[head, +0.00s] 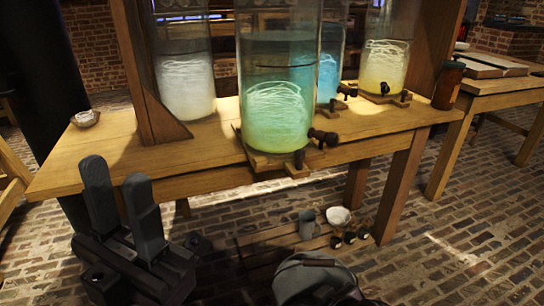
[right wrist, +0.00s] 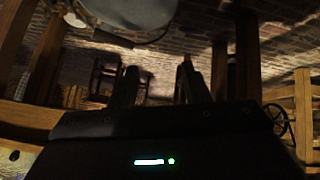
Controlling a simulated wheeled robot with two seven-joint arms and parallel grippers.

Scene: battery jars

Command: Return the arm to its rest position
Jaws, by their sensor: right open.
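Glass jars stand on the wooden table: a green one (head: 278,115) at the front, a whitish one (head: 186,85), a blue one (head: 328,76) and a yellow one (head: 384,68).
The wooden table (head: 105,145) spans the middle, with a small dish (head: 86,118) at its left end and a brown bottle (head: 448,85) at its right. A low wooden platform (head: 262,240) holds a cup and a bowl (head: 338,216). Brick floor (head: 470,220) is open at right.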

